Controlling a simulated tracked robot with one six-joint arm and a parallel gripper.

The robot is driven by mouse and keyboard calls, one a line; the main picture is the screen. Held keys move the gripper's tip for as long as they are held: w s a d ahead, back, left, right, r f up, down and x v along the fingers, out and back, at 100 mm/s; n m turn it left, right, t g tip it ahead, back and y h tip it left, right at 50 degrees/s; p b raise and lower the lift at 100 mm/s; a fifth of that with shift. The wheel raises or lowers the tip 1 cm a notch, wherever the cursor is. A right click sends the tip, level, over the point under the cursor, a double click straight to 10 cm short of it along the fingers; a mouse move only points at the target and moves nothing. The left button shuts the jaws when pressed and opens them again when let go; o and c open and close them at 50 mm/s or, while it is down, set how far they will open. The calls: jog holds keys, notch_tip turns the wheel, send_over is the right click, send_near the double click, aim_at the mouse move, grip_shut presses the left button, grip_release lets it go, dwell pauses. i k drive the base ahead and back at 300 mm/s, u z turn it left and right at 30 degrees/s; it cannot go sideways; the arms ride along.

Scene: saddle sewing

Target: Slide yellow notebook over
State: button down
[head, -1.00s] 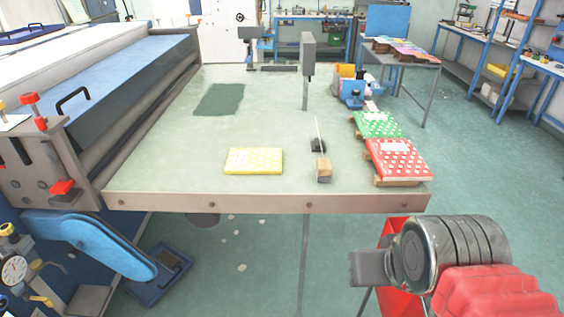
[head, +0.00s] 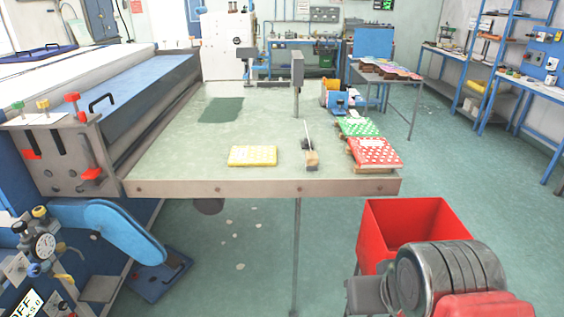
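The yellow notebook (head: 252,156) lies flat on the green-grey table (head: 170,165), left of the middle near the front edge. It has a pale dotted cover and nothing touches it. Part of my arm (head: 440,280) shows at the lower right, in front of and below the table, well away from the notebook. A grey block-like end piece (head: 368,296) sticks out on its left. The fingers cannot be made out, so I cannot tell whether the gripper is open or shut.
Red (head: 375,152) and green (head: 358,127) notebooks lie along the table's right edge. A small wooden-ended tool (head: 311,158) stands right of the yellow notebook. A dark green patch (head: 221,109) lies farther back. A red bin (head: 405,228) stands on the floor before the table.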

aim_at(239, 156)
jog(key=k, duration=0.6)
jog(key=u, duration=0.4)
jog(key=i, duration=0.95)
jog(key=u, duration=0.5)
jog(key=i, duration=1.75)
jog(key=z, duration=0.35)
